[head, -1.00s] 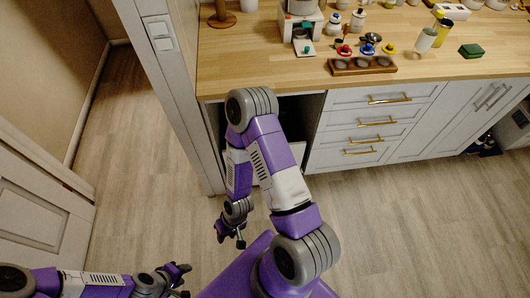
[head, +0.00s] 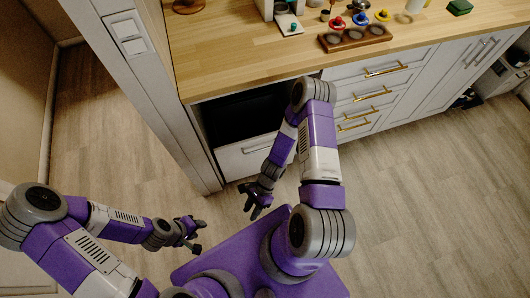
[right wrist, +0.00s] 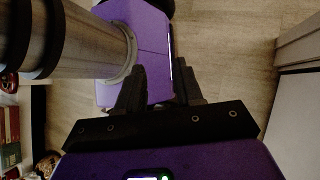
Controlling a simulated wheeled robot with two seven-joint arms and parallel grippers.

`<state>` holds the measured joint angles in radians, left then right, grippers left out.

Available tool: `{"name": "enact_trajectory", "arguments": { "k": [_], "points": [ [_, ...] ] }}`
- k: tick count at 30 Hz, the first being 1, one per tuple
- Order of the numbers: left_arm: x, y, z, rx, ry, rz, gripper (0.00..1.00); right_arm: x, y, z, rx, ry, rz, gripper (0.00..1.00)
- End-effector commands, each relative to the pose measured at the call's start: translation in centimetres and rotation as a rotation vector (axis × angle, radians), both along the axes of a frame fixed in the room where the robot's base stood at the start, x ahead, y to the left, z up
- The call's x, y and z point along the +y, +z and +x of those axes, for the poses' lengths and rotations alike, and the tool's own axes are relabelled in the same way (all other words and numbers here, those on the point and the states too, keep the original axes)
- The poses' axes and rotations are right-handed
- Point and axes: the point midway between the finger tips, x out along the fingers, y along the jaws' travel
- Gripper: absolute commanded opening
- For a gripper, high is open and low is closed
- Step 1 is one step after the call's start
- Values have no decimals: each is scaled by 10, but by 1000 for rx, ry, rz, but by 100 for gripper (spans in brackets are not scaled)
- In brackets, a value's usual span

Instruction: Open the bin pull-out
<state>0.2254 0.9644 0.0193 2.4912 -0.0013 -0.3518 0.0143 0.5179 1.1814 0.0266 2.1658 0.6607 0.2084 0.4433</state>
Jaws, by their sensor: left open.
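Under the counter, a white front (head: 236,162) with a slim handle (head: 258,148) sits below a dark opening (head: 240,113). It appears closed; no label shows whether this is the bin pull-out. My right gripper (head: 254,207) hangs in front of this cabinet, low over the floor and apart from the handle. In the right wrist view its two dark fingers (right wrist: 160,88) stand apart with nothing between them. My left gripper (head: 197,233) is open and empty, further left and nearer to me, over the floor.
White drawers with brass handles (head: 372,93) and tall doors (head: 465,75) stand to the right. A door frame post (head: 150,85) is at the left. The wooden counter (head: 240,55) holds a tray (head: 355,38) and small items. Floor (head: 420,200) at the right is clear.

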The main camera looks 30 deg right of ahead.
Motion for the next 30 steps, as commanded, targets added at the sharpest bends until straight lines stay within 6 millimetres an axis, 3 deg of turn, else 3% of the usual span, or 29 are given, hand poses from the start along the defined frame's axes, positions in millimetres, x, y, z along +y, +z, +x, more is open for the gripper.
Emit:
{"name": "enact_trajectory", "arguments": {
  "k": [1, 4, 7, 11, 12, 15, 18, 21, 26, 30],
  "points": [
    [0, -11, 0, 0, 0, 0, 43, 3, -19, 8, 135, -217, 50, 36],
    [0, -22, 0, 0, 0, 0, 43, 6, -38, 38, 386, -648, 181, 36],
    [0, -33, 0, 0, -1, 0, 43, -10, -59, 83, 600, -1065, 366, 36],
    [0, -45, 0, 0, -1, 0, 43, -65, -88, 138, 789, -1541, 669, 36],
    [0, -48, 0, 0, -1, 0, 43, -86, -96, 150, 823, -1659, 768, 36],
    [0, -55, 0, -1, -1, 0, 43, -140, -112, 168, 866, -1891, 1002, 36],
    [0, -58, 0, -1, -1, 0, 43, -181, -122, 172, 870, -2031, 1180, 36],
    [0, -60, 0, -1, -1, 0, 43, -205, -126, 172, 861, -2101, 1289, 36],
    [0, -65, 0, -1, -1, 0, 43, -212, -130, 184, 856, -2123, 1332, 36],
    [0, -72, 0, -1, -1, 0, 43, -207, -134, 207, 854, -2119, 1328, 36]
  ]
}}
